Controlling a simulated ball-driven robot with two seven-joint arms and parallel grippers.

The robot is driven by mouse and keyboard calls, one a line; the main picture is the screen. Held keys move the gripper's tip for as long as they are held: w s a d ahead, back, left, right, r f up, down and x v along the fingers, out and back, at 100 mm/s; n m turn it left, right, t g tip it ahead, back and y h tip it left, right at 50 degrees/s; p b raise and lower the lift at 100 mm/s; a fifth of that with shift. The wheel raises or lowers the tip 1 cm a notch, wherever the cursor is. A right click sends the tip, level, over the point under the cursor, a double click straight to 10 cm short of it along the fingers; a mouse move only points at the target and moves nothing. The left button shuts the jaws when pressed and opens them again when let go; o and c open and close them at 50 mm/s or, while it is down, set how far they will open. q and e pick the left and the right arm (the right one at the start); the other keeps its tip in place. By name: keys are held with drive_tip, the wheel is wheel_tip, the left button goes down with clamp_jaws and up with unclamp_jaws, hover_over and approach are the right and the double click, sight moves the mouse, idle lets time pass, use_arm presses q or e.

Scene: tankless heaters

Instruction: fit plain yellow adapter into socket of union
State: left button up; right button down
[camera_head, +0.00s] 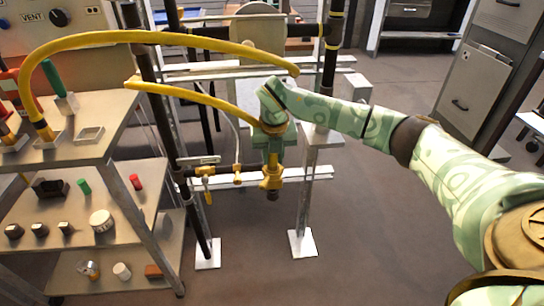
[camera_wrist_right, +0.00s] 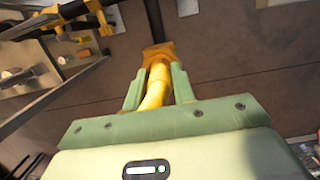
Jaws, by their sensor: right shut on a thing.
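My right gripper (camera_head: 273,157) points down at the pipework in the middle of the head view. It is shut on the plain yellow adapter (camera_wrist_right: 156,88), a smooth yellow tube between its two green fingers in the right wrist view. The yellow union (camera_head: 272,179) is just below the fingertips, with a dark pipe end under it. In the wrist view the union (camera_wrist_right: 158,53) is at the far end of the adapter. The adapter lines up with it and they appear to meet; I cannot tell how deep the adapter sits. My left gripper is not in view.
A yellow valve and pipe run (camera_head: 222,171) joins from the left, close to the gripper. Yellow hoses (camera_head: 190,95) arch above. A metal shelf unit (camera_head: 122,182) with small parts stands left. A white-footed post (camera_head: 302,200) stands right; the floor (camera_head: 385,215) beyond is clear.

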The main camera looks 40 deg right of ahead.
sight(273, 155)
drive_tip(key=c, duration=1.2)
unclamp_jaws()
drive_tip(key=shift+f, duration=0.15)
drive_tip(key=shift+o, duration=0.2)
drive_tip(key=r+p, duration=0.1)
drive_tip(key=r, duration=0.1)
drive_tip(key=r+p, duration=0.1)
drive_tip(key=r, duration=0.2)
drive_tip(key=r+p, duration=0.1)
drive_tip(key=r, duration=0.1)
drive_tip(key=shift+s+a+r+p, duration=0.15)
drive_tip(key=shift+s+a+p, duration=0.05)
drive_tip(key=shift+s+p, duration=0.2)
drive_tip(key=shift+r, duration=0.3)
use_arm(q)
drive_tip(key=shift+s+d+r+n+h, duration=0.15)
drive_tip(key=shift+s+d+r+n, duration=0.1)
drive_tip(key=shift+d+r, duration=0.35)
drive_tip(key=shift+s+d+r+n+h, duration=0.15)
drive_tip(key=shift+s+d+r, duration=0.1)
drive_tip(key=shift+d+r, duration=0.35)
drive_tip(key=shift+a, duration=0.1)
use_arm(e)
drive_tip(key=shift+a+f, duration=0.1)
